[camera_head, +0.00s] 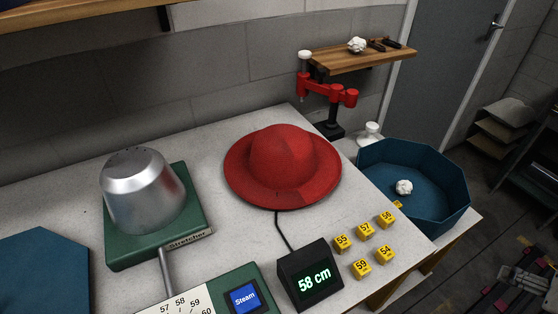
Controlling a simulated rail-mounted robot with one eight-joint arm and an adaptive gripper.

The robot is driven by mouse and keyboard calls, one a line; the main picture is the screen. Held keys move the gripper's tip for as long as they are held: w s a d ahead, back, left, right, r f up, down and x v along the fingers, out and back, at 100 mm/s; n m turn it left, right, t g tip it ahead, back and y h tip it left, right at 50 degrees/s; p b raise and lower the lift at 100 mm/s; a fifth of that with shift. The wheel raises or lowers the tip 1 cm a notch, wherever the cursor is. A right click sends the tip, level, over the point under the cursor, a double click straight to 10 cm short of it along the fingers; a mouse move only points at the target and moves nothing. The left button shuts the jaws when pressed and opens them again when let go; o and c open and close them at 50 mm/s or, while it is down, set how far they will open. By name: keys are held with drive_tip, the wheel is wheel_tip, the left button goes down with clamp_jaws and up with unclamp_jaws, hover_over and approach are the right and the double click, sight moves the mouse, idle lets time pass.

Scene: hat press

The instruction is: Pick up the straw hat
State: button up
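A red wide-brimmed hat with a rounded crown and a woven-looking surface (282,166) sits brim down on the light table (225,235), right of the middle. It is the only hat in view, and I take it for the straw hat. What lies under its brim is hidden. My gripper is not in view, and nothing touches the hat from above.
Left of the hat stands a metal stretcher dome (145,190) on a green base. In front are a "58 cm" display (312,277), a Steam panel (243,297) and several yellow numbered cubes (362,243). A blue tray (425,200) and red jointed device (328,92) stand right.

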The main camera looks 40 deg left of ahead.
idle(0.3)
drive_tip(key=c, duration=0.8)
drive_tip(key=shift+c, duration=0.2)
